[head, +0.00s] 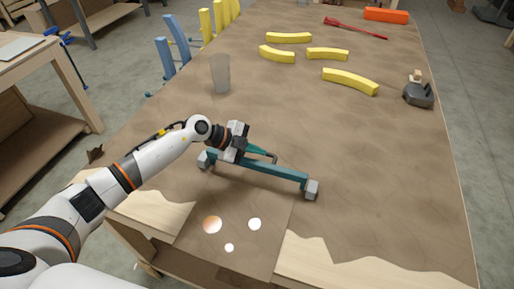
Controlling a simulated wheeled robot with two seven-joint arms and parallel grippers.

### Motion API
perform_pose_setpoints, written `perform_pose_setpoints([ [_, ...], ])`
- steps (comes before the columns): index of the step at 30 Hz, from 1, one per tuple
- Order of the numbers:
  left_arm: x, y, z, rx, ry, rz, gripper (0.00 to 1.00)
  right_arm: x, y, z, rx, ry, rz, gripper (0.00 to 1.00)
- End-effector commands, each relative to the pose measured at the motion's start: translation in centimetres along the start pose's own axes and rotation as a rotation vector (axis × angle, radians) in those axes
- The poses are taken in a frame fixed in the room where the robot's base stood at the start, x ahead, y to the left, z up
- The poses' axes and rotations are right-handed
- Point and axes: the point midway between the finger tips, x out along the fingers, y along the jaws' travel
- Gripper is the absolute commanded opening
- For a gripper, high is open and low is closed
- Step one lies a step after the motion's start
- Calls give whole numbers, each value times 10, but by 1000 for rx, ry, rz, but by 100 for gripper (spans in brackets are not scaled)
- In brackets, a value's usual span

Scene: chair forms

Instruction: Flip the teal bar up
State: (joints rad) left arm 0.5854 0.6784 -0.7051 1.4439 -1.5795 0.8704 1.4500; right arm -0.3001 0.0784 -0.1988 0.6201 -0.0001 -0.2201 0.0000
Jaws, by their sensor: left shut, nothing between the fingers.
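A teal bar (272,173) lies low over the brown-covered table in the head view, with a grey block at each end. A second, thinner teal piece with a dark end shows just behind it. My left arm comes in from the left, and its gripper (250,150) is over the left half of the bar, at its far side. The fingers are shut with nothing between them; whether they touch the bar is too small to tell. My right gripper is not in view.
A translucent cup (220,74) stands behind the gripper. Several curved yellow pieces (350,81), a red tool (354,27), an orange block (386,15) and a dark grey tool (418,94) lie farther back. Blue and yellow slats (165,57) stand at the left edge. The table right of the bar is clear.

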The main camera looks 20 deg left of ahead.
Motion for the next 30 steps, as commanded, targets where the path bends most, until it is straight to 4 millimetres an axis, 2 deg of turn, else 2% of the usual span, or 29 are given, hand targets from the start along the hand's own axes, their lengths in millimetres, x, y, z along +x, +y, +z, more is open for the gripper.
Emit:
perform_pose_setpoints([
  [9, 5, 0, -5, 1, 0, 0, 0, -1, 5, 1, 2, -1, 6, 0],
  [14, 5, 0, -5, 1, 0, 0, 0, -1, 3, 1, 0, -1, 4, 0],
  [21, 12, 9, -12, -1, 1, 0, 0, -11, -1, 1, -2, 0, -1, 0],
  [30, 16, 10, -16, 1, 0, 0, 0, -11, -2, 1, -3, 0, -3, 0],
])
